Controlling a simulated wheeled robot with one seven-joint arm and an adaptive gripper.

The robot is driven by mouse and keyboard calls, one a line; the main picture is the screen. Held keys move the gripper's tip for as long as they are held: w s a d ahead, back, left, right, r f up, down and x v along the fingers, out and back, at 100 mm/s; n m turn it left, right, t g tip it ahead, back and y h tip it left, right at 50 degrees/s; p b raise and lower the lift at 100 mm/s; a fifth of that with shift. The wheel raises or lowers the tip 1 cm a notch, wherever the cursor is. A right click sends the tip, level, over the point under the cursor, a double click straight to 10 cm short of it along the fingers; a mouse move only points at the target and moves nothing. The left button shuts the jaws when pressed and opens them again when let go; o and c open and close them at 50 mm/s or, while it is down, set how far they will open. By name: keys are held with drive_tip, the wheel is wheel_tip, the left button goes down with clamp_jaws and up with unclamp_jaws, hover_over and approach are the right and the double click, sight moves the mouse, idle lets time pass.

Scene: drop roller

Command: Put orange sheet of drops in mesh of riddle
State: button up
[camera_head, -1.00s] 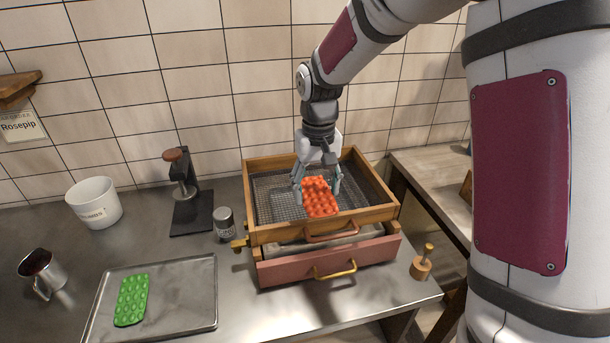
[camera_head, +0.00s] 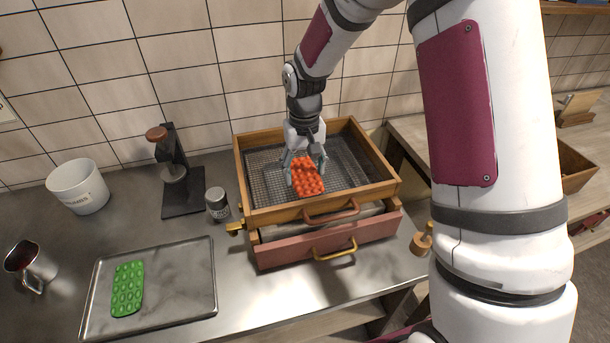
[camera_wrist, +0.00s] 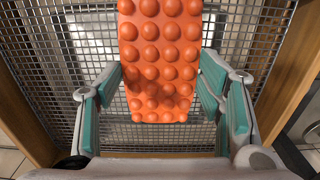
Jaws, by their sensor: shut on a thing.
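The orange sheet of drops (camera_head: 307,178) is a bumpy rectangle, held within the wooden frame of the riddle (camera_head: 286,211). It also shows in the wrist view (camera_wrist: 160,55), over the wire mesh. The mesh (camera_head: 349,174) is grey and spans the frame; bare mesh shows on both sides of the sheet. My gripper (camera_head: 305,168) is shut on the orange sheet, with a teal-padded finger at each side edge, as the wrist view shows (camera_wrist: 160,95). I cannot tell whether the sheet's underside touches the mesh.
A pink drawer (camera_head: 329,241) with a brass handle sits under the riddle. A metal tray (camera_head: 180,282) with a green sheet (camera_head: 128,287) lies at left. A shaker (camera_head: 218,205), black press (camera_head: 183,190), white bucket (camera_head: 79,187) and metal jug (camera_head: 27,266) stand nearby.

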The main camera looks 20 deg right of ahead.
sight(305, 174)
drive_tip(key=shift+f, duration=1.25)
drive_tip(key=shift+f, duration=0.1)
drive_tip(key=o, duration=1.3)
wheel_tip(305, 174, up, 12)
drive_tip(key=b, duration=0.2)
drive_tip(key=s+d+r+t, duration=0.2)
drive_tip(key=s+r+t, duration=0.1)
drive_tip(key=s+r, duration=0.8)
drive_tip(key=s+d+r+t, duration=0.1)
drive_tip(key=s+r+t, duration=0.1)
drive_tip(key=s, duration=1.2)
drive_tip(key=shift+r+t, duration=0.3)
drive_tip(key=shift+r, duration=0.15)
